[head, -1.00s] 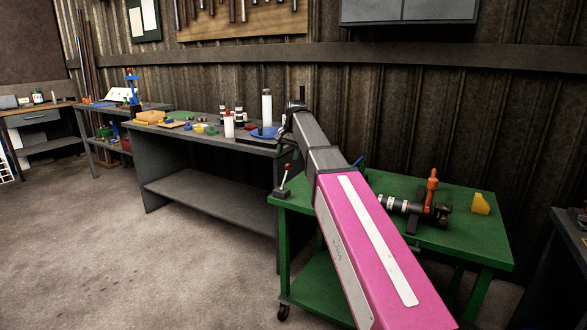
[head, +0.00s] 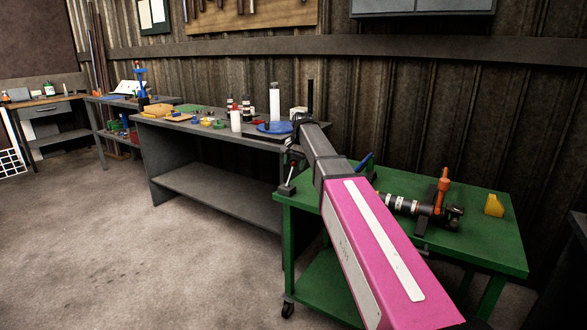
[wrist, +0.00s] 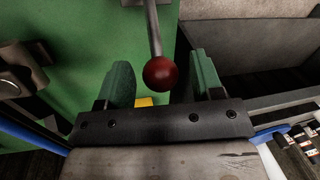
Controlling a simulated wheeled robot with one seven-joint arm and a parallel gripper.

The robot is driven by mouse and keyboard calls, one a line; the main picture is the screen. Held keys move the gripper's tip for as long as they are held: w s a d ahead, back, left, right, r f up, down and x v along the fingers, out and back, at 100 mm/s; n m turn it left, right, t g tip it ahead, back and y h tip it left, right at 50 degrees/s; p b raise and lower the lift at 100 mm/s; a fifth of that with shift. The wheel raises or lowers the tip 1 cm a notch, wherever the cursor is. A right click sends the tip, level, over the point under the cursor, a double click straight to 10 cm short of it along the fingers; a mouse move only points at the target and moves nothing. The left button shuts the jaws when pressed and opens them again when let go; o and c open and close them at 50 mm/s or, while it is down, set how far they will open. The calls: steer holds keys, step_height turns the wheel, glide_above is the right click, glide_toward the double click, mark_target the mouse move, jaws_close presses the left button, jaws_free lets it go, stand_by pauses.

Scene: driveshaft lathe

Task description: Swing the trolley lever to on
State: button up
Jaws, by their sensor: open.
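The trolley lever has a dark base (head: 287,190) at the left corner of the green trolley top. Its red ball knob (wrist: 160,74) and thin metal rod (wrist: 154,28) show clearly in the wrist view. My gripper (wrist: 160,70) is open, with one green finger on each side of the knob. The knob appears between the fingers, with a gap on both sides; I cannot tell its exact depth between them. In the head view my gripper (head: 292,152) is just above the lever and partly hides its knob.
The green trolley (head: 480,235) also carries a dark shaft assembly with an orange handle (head: 443,185) and a yellow block (head: 494,205). A grey workbench (head: 215,185) with bottles and small parts stands close behind on the left. Open floor lies at left.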

steer(key=shift+w+a+f, duration=0.1)
steer(key=shift+a+f, duration=0.05)
steer(key=shift+f, duration=0.45)
steer(key=shift+a+f, duration=0.1)
steer(key=shift+f, duration=0.45)
jaws_close()
